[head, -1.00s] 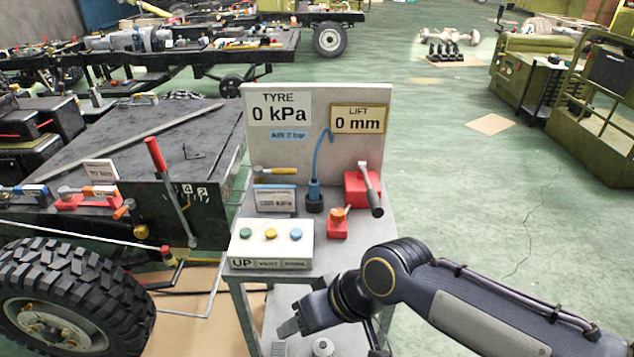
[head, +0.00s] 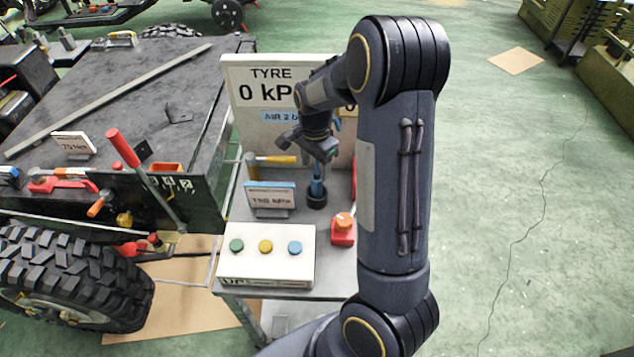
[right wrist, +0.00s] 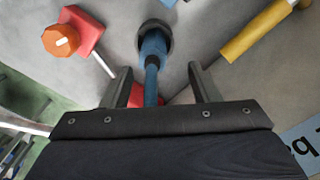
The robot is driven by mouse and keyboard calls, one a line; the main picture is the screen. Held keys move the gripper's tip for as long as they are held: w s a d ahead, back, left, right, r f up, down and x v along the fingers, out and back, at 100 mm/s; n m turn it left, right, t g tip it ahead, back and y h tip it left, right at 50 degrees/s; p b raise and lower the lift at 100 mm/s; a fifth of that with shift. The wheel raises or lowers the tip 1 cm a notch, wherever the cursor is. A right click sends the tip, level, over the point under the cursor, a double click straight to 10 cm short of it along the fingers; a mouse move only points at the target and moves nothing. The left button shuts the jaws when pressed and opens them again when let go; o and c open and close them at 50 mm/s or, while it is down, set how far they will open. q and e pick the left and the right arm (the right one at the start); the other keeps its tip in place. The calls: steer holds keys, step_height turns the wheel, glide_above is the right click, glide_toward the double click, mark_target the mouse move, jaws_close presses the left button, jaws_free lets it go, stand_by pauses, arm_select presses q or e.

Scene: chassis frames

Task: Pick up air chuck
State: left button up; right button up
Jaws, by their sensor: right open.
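The air chuck (head: 317,188) is a slim blue tool standing upright in a dark round holder on the grey stand. In the right wrist view the air chuck (right wrist: 153,48) appears with its dark holder around its lower end. My right gripper (head: 313,150) is over the upper part of the chuck, in front of the stand's back panel. In the wrist view its two fingers (right wrist: 159,70) are apart, with the blue chuck between them and a visible gap on each side. The chuck's top and hose are mostly hidden by my gripper and arm in the head view.
A white box with three coloured buttons (head: 265,252) sits at the stand's front. A small sign (head: 270,198) and a yellow-handled tool (head: 270,160) are left of the chuck. A red block with an orange knob (head: 343,228) is to its right. A big tyre (head: 70,285) stands left.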

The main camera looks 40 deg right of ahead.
mark_target(317, 177)
steer(key=f, duration=0.2)
steer(key=s+f+p, duration=0.1)
steer(key=f, duration=0.1)
steer(key=shift+a+f, duration=0.1)
steer(key=shift+f, duration=0.25)
steer(key=shift+w+f, duration=0.1)
steer(key=shift+f, duration=0.45)
steer(key=c, duration=1.1)
